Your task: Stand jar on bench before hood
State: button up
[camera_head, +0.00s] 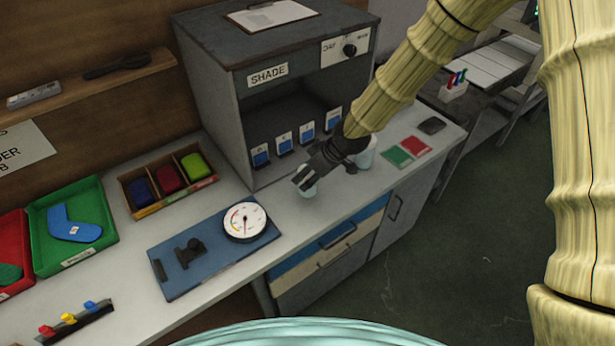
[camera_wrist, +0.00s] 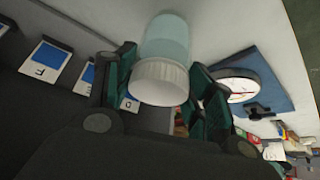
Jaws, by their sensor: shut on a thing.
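The jar (camera_wrist: 165,38), pale blue and see-through with a white ribbed lid (camera_wrist: 160,80), is between the fingers of my gripper (camera_wrist: 163,88) in the wrist view. In the head view my gripper (camera_head: 306,180) is shut on the jar (camera_head: 308,190), low over the bench (camera_head: 330,210) near its front edge. The fingers hide much of the jar, and I cannot tell whether its base touches the bench. The grey hood (camera_head: 219,122), labelled SHADE, stands just behind, its open front facing the jar.
Blue-and-white cards (camera_head: 284,142) stand inside the hood. A pale container (camera_head: 367,153) is behind my gripper. Green and red swatches (camera_head: 407,151) lie to the right. A blue board with a dial gauge (camera_head: 245,221) lies to the left, beside a sectioned wooden box (camera_head: 146,211).

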jog(key=shift+w+a+f, duration=0.1)
jog(key=shift+w+a, duration=0.1)
jog(key=shift+w, duration=0.05)
jog(key=shift+f+p, duration=0.85)
jog(key=shift+f, duration=0.85)
jog(key=shift+f, duration=0.1)
jog(key=o, duration=1.2)
jog(key=shift+r, duration=0.2)
jog(key=b+v, duration=0.2)
jog(key=v, duration=0.9)
jog(key=shift+s+d+r+b, duration=0.15)
jog(key=shift+d+r+b, duration=0.1)
jog(key=shift+r+b, duration=0.1)
